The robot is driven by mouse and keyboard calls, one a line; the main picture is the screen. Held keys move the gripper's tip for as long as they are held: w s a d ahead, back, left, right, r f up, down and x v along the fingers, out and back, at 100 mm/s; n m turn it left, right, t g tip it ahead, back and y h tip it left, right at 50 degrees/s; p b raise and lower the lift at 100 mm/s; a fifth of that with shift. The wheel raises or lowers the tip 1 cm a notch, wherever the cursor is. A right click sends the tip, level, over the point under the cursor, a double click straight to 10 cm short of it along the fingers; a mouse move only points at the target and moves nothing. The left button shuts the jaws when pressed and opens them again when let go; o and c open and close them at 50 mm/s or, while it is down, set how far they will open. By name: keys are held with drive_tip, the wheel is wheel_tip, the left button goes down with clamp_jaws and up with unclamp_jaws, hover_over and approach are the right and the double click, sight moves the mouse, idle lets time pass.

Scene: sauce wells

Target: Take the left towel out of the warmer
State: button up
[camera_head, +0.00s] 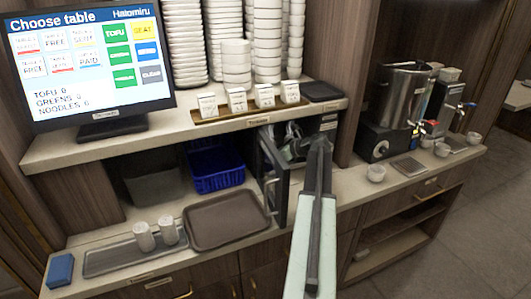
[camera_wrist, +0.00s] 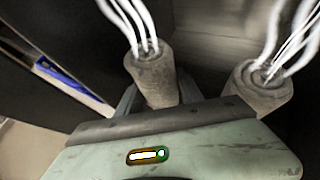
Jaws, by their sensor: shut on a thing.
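The towel warmer (camera_head: 328,122) stands under the counter shelf, its dark door (camera_head: 273,180) swung open to the left. My gripper (camera_head: 300,143) reaches into the warmer's opening, and my arm hides part of the inside. In the wrist view, the left towel (camera_wrist: 152,72), a grey-brown roll, stands between the fingers of my gripper (camera_wrist: 156,96), which is shut on it. The right towel (camera_wrist: 266,88) is a similar roll, apart from the left one, to the right of the fingers. White wisps like steam rise from both.
Left of the door lie a brown tray (camera_head: 227,218) and a grey tray (camera_head: 110,260) bearing two pale rolls (camera_head: 145,236). A blue crate (camera_head: 213,168) sits behind. A ticket screen (camera_head: 90,70) and stacked bowls stand above. Urns (camera_head: 402,97) stand to the right.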

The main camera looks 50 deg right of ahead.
drive_tip(key=s+d, duration=0.1)
drive_tip(key=s, duration=0.4)
drive_tip(key=s+d, duration=0.1)
drive_tip(key=s, duration=0.4)
drive_tip(key=s+d, duration=0.1)
drive_tip(key=s, duration=0.4)
drive_tip(key=shift+s+d, duration=0.1)
drive_tip(key=shift+s, duration=0.15)
